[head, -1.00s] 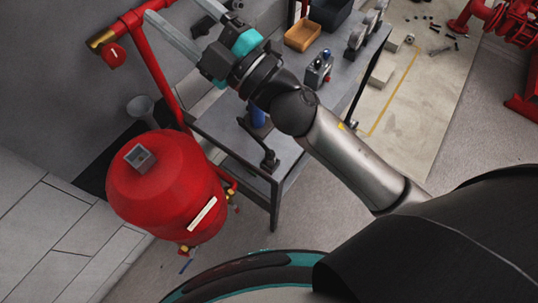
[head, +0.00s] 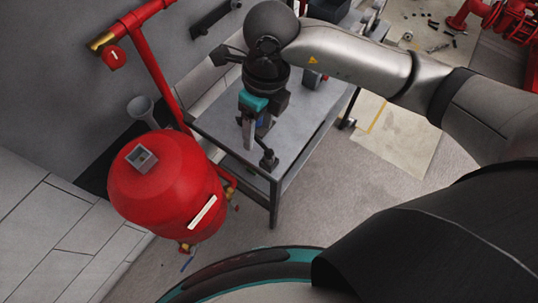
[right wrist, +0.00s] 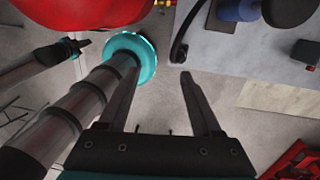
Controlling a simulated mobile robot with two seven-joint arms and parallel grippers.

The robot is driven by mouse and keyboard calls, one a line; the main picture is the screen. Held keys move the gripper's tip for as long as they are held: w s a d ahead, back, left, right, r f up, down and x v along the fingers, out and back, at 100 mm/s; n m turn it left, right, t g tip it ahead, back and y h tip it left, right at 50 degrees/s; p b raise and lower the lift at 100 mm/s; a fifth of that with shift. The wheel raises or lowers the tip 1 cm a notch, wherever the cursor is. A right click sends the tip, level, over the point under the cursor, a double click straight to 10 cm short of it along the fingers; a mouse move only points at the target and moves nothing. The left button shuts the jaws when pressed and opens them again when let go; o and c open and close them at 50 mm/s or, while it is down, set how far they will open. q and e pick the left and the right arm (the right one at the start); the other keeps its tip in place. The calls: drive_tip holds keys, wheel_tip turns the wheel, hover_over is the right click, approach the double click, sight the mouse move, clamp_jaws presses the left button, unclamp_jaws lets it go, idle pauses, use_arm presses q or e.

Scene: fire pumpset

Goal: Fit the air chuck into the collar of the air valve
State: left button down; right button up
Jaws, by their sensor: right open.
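The red tank (head: 170,190) stands at left, with a small open grey box (head: 141,157) on top; something small shows inside. I cannot make out the air valve's collar. A black angled piece (head: 268,160) stands at the workbench's near corner, beside a blue cylinder (head: 262,125); I cannot tell if it is the air chuck. It also shows as a black curved piece in the right wrist view (right wrist: 180,45). My right gripper (head: 249,142) points down over the bench's left edge, close to that piece. In the right wrist view its fingers (right wrist: 160,70) are open and empty. My left gripper is out of view.
The grey workbench (head: 305,125) has a small device (head: 312,78) and a dark bin (head: 330,8) farther back. A red pipe (head: 160,70) rises behind the tank, by the wall. Brass fittings (head: 186,247) stick out low on the tank.

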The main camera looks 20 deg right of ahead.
drive_tip(key=w+d+h, duration=0.1)
drive_tip(key=d, duration=0.2)
hover_over(269, 152)
drive_tip(key=f, duration=0.4)
drive_tip(key=f+b, duration=0.1)
drive_tip(key=f, duration=0.4)
drive_tip(key=shift+s+d, duration=0.1)
drive_tip(key=shift+s, duration=0.1)
drive_tip(key=shift+w+f, duration=0.2)
drive_tip(key=shift+f, duration=2.85)
clamp_jaws()
